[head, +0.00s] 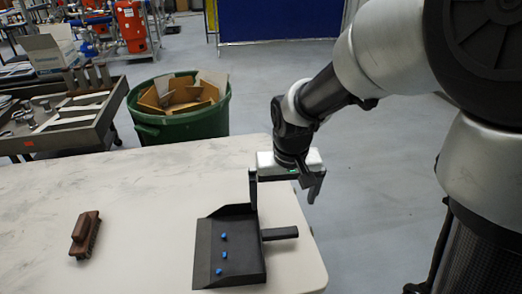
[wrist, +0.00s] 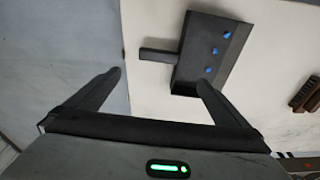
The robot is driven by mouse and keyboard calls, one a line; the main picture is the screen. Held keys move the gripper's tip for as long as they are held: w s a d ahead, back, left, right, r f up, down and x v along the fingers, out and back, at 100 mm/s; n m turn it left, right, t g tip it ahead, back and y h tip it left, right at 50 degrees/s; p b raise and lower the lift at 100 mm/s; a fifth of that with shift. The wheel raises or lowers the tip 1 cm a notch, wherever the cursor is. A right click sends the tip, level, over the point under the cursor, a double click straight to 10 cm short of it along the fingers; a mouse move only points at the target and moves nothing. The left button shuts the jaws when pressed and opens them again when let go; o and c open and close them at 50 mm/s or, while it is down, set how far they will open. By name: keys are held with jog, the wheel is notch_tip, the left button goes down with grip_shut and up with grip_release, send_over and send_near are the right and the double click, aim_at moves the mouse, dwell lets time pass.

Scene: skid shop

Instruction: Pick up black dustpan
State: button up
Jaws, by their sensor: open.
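The black dustpan (head: 228,250) lies on the white table near its right edge in the head view, with its short handle (head: 280,233) pointing right. Several small blue pieces lie in its pan. In the wrist view the dustpan (wrist: 205,60) is at upper right of centre, with its handle (wrist: 159,56) pointing left. My gripper (head: 285,195) is open and empty, above the table edge close to the handle. In the wrist view its fingers (wrist: 160,80) are spread apart, and the handle shows beyond them, between the tips. I see no contact with the dustpan.
A brown brush-like block (head: 85,235) lies on the table (head: 150,185) to the left; it also shows in the wrist view (wrist: 305,95). A green bin (head: 180,125) with cardboard stands behind the table. A grey tool cart (head: 65,140) is at back left. Open floor lies right.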

aim_at(279, 231)
jog(key=f+b, duration=0.1)
jog(key=f, duration=0.4)
jog(key=w+f+b, duration=0.1)
jog(key=f, duration=0.4)
jog(key=w+f+b, duration=0.1)
jog(key=f, duration=0.5)
jog(key=shift+a+f, duration=0.1)
jog(key=shift+a, duration=0.05)
jog(key=shift+w, duration=0.1)
jog(key=c, duration=1.4)
